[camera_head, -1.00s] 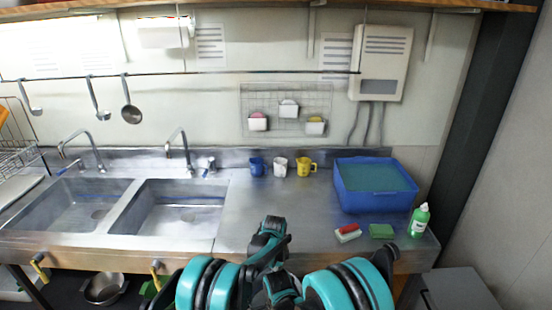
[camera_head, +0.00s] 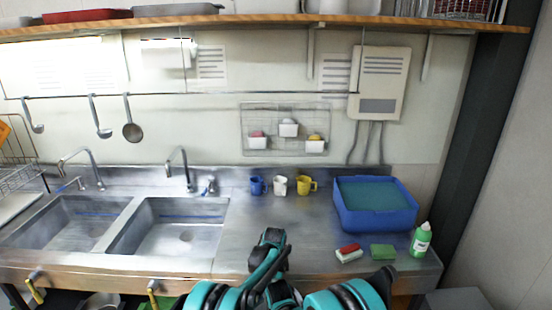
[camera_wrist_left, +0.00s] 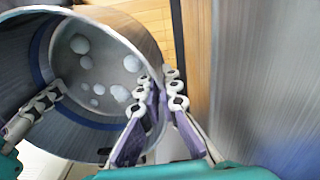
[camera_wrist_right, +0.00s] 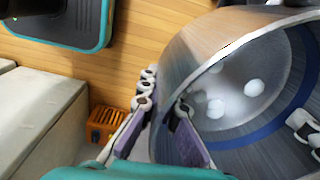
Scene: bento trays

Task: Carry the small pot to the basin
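A round grey metal pot with a blue band inside and several white pieces in it fills the left of the left wrist view (camera_wrist_left: 105,28) and the right of the right wrist view (camera_wrist_right: 210,45). My left gripper (camera_wrist_left: 158,88) is closed on one side of its rim, with fingers inside and outside the wall. My right gripper (camera_wrist_right: 165,93) is closed on the rim at the opposite side. The head view does not show the pot or the gripper tips. The sink has a left basin (camera_head: 70,230) and a right basin (camera_head: 175,232), both looking empty.
Blue, white and yellow mugs (camera_head: 308,184) stand at the back of the counter. A blue tub (camera_head: 375,220), green bottle (camera_head: 421,240), green sponge (camera_head: 383,251) and red-and-white brush (camera_head: 349,253) are on the right. Counter between the right basin and these is clear. Taps (camera_head: 183,170) rise behind the basins.

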